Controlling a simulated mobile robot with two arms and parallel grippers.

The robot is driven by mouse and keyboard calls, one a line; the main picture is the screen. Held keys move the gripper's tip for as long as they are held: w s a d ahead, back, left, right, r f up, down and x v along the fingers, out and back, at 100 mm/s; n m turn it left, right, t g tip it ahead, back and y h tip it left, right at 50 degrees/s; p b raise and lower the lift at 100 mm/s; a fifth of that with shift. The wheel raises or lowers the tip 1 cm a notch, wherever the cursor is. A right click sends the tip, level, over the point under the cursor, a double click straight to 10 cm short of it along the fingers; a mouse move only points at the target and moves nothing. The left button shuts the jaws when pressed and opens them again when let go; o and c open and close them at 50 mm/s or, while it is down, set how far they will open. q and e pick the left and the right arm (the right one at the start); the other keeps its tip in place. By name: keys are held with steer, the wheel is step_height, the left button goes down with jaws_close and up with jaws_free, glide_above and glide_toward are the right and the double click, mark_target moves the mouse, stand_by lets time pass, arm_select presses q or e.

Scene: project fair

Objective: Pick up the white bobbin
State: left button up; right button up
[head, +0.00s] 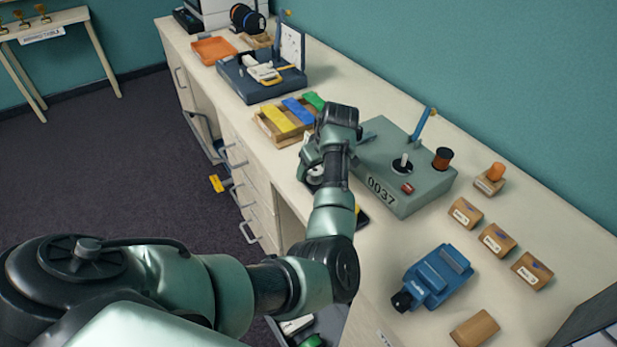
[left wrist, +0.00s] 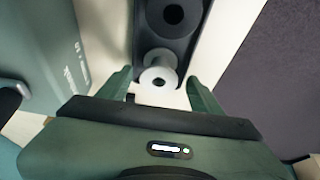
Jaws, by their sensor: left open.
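The white bobbin (left wrist: 158,78) stands in a dark tray (left wrist: 150,45) in the left wrist view, its round flange with a dark centre hole facing the camera. My left gripper (left wrist: 157,80) is open. Its two green fingers sit one on each side of the bobbin, with gaps visible. In the head view my left arm reaches over the bench, and the hand with its fingers is mostly hidden behind the wrist; a pale round part shows beside it. My right gripper is not in view.
A grey-green box marked 0037 (head: 384,192) stands right of my arm; it fills the left of the wrist view. A wooden tray with coloured blocks (head: 285,118) is behind. A blue device (head: 434,278) and several small wooden blocks stand at the right.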

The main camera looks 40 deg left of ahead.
arm_select(q)
steer(key=shift+d+r, duration=0.25)
steer(key=shift+d, duration=0.15)
steer(key=shift+s+d+r, duration=0.1)
steer(key=shift+d, duration=0.05)
steer(key=c, duration=1.4)
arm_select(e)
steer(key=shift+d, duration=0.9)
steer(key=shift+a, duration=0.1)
